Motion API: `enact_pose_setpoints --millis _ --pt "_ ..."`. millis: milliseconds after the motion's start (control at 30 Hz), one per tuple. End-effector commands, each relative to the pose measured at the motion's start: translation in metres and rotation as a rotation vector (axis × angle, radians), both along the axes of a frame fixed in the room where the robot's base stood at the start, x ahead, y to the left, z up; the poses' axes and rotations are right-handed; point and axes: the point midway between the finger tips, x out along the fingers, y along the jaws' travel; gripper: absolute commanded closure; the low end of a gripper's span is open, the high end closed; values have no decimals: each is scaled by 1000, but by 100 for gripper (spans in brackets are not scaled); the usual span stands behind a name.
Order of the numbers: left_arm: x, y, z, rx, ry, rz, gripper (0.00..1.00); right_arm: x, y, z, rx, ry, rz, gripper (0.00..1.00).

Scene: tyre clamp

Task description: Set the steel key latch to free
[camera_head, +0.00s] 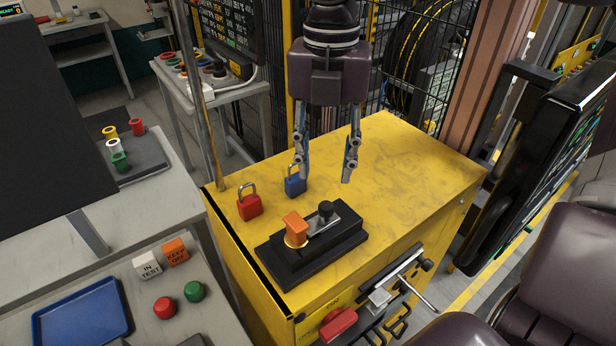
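A black block (283,268) lies on the yellow cabinet top. On it stand an orange key-like piece (294,226) in a yellow ring and a steel plate (323,227) with a black knob (326,209) at its right end. The steel plate appears to be the key latch, and it reaches toward the orange piece; whether they touch is unclear. My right gripper (325,168) points down above the cabinet, behind and above the knob. Its fingers are apart with nothing between them. My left gripper is not in view.
A red padlock (249,207) and a blue padlock (295,186) stand behind the block, the blue one near my left-hand finger. The cabinet's right top is clear. A blue tray (80,322) lies lower left.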

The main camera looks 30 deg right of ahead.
Motion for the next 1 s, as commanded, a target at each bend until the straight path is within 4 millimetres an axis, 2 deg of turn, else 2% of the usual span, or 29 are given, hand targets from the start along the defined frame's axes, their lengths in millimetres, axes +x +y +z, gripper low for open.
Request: enact_pose_setpoints --millis 133,300,500,733,900,1000 --pt "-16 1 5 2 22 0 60 -1 0 -15 1 6 1 63" --pt "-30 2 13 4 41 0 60 -2 0 -43 2 6 0 63" --pt "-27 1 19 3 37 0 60 -1 0 -67 3 3 -2 63" --pt "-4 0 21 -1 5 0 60 -1 0 -76 2 -1 -2 63" --pt "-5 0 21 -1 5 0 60 -1 0 -76 3 -1 -2 63" --pt "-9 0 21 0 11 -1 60 -1 0 -76 3 -1 -2 73"
